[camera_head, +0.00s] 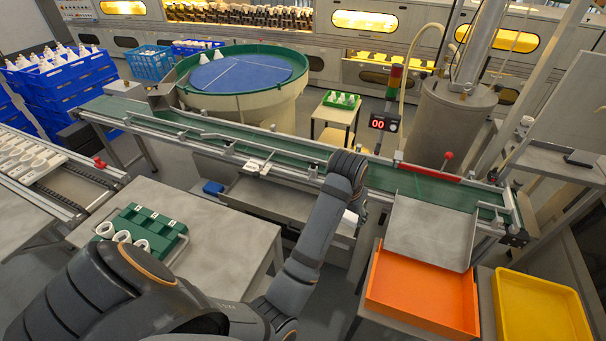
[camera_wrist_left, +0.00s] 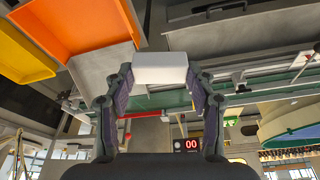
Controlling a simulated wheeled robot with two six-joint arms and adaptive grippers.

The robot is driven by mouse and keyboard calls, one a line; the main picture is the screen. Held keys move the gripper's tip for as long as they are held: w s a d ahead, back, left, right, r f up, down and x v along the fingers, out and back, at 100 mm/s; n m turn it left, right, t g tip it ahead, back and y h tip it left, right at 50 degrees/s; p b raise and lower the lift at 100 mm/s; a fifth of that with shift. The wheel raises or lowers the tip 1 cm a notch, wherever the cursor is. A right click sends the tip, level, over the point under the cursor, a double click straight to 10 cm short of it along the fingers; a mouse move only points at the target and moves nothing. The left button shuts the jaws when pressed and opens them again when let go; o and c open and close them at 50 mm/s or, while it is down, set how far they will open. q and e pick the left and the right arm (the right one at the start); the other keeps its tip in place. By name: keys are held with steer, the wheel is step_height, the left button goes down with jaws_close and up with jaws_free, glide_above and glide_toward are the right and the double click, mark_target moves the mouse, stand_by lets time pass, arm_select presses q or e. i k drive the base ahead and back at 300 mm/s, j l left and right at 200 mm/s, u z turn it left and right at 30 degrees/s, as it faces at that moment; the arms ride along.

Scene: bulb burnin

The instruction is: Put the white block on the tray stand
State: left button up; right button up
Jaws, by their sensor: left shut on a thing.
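My left gripper (camera_wrist_left: 160,95) is shut on the white block (camera_wrist_left: 161,68), which sits between its two fingertips in the left wrist view. In the head view the block (camera_head: 349,218) is a small pale patch, mostly hidden by the wrist, in front of the green conveyor. A small stand (camera_head: 332,136) with a green tray (camera_head: 341,100) holding white bulbs stands behind the conveyor, well apart from the block. I cannot tell for sure whether it is the tray stand. My right gripper is not in view.
The green conveyor (camera_head: 240,133) with metal rails crosses the middle. An orange tray (camera_head: 424,290) and a yellow tray (camera_head: 540,308) are at front right. A table (camera_head: 222,235) at left bears a green rack (camera_head: 143,228) with white rings. A red 00 display (camera_head: 378,124) stands behind the conveyor.

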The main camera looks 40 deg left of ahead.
mark_target(233, 254)
steer(key=l+u, duration=0.1)
steer(key=u, duration=0.35)
steer(key=i+l+u, duration=0.1)
steer(key=u, duration=0.3)
steer(key=l+u, duration=0.2)
steer(key=u, duration=0.25)
steer(key=l+u, duration=0.15)
steer(key=u, duration=0.25)
